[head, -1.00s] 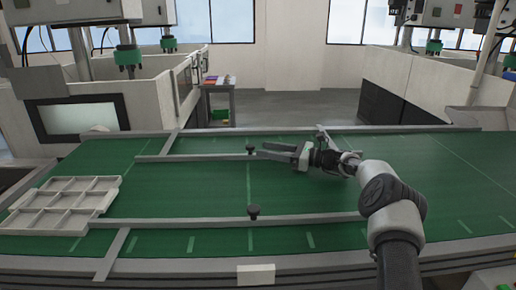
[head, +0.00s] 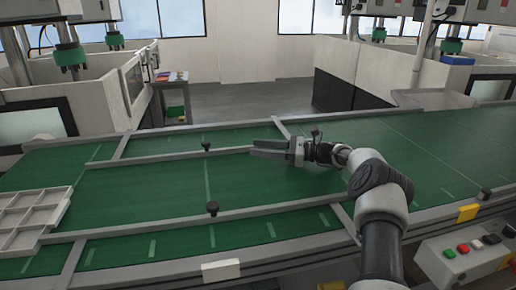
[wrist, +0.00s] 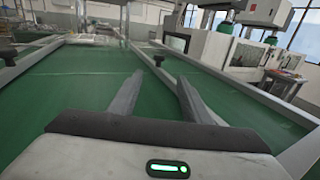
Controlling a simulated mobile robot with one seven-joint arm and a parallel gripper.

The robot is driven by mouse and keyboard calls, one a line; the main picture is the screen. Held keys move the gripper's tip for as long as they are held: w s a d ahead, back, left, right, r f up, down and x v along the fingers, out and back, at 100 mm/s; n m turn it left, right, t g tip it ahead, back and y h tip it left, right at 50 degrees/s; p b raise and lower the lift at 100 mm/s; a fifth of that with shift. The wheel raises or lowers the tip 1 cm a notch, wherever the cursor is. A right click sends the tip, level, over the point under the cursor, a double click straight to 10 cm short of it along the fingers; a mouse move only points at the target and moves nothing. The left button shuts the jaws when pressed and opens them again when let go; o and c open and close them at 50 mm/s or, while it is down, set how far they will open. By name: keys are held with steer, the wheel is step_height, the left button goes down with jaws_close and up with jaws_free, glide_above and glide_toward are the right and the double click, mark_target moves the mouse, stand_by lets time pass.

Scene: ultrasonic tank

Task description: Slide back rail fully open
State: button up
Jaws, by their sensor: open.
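The back rail (head: 150,157) is a thin grey bar lying across the green belt, with a black knob (head: 206,146) standing on it. My gripper (head: 252,149) points left, low over the belt near this rail, to the right of the knob and apart from it. Its two fingers are open and empty. In the wrist view my gripper (wrist: 160,80) has its fingers spread, and the back rail's knob (wrist: 159,61) shows beyond the tips, between them. The rail's right part is partly hidden by my gripper.
A front rail (head: 130,225) with its own black knob (head: 212,208) runs nearer me. A pale divided tray (head: 30,222) sits at the left. A control box with buttons (head: 470,250) stands at the front right. The belt between the rails is clear.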

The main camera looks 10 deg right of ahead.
mark_target(209, 144)
steer(key=a+r+t+p, duration=0.1)
steer(key=p, duration=0.1)
steer(key=a+r+m+t+p, duration=0.1)
steer(key=a+p, duration=0.1)
steer(key=w+a+r+t+p, duration=0.1)
steer(key=p, duration=0.1)
steer(key=shift+a+m+p, duration=0.15)
steer(key=shift+m+p, duration=0.15)
steer(key=a+m+t+h+p, duration=0.1)
steer(key=s+a+f+m+t+h+p, duration=0.1)
steer(key=a+p, duration=0.1)
steer(key=s+a+f+h+p, duration=0.1)
steer(key=a+p, duration=0.1)
steer(key=shift+a+f+m+t+h, duration=0.2)
steer(key=shift+f+m+t+h, duration=0.05)
steer(key=shift+m+t+h, duration=0.15)
steer(key=shift+w+a+f, duration=0.1)
steer(key=shift+w+a, duration=0.05)
steer(key=shift+a, duration=0.1)
steer(key=x, duration=1.1)
steer(key=shift+w+f, duration=0.1)
steer(key=shift+w, duration=0.05)
jaws_close()
